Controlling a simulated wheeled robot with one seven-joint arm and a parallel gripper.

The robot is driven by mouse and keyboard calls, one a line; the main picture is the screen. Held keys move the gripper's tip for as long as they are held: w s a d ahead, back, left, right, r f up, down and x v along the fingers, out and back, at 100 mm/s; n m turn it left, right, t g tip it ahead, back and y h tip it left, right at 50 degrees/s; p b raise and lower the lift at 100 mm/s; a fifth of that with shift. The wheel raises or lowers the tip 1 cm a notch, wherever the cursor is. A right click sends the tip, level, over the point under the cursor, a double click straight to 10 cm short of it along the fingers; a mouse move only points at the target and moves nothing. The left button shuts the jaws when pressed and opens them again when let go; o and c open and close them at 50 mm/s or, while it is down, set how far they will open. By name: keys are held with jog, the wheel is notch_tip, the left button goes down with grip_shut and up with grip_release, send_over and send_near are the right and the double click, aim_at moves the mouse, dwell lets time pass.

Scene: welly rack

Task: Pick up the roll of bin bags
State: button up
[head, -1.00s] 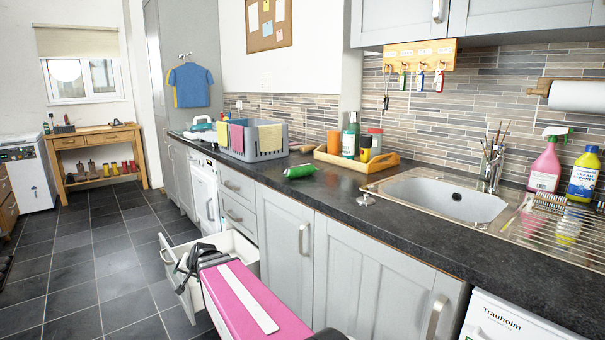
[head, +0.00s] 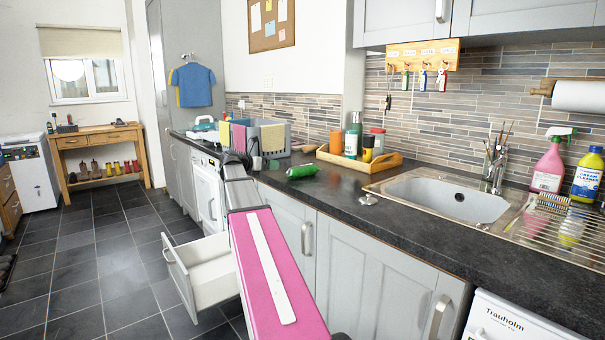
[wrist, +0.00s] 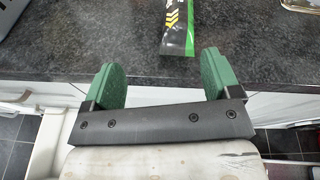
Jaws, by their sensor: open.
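The roll of bin bags (head: 302,171) is a green roll lying on the dark worktop, left of the wooden tray. In the wrist view one end of the roll (wrist: 178,28) shows at the top, with a black label, yellow chevrons and a green edge. My gripper (wrist: 161,70) has two green pads spread wide apart with nothing between them. The pads are at the worktop's front edge, and the roll lies beyond them, nearer the right pad.
A grey basket (head: 272,138) with cloths stands behind my gripper. A wooden tray (head: 358,161) with bottles is right of the roll, then a sink (head: 447,197). An open white drawer (head: 208,268) juts out below the worktop (head: 340,197).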

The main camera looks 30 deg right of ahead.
aim_at(290, 171)
jog(key=d+f, duration=0.1)
jog(key=d, duration=0.2)
jog(key=s+d+f+m+g, duration=0.1)
jog(key=d+f, duration=0.1)
jog(key=d, duration=0.2)
jog(key=d+f+m+g+y, duration=0.1)
jog(key=d, duration=0.2)
jog(key=shift+s+d+f, duration=0.2)
jog(key=shift+s+d, duration=0.1)
jog(key=shift+d, duration=0.05)
jog(key=c, duration=1.1)
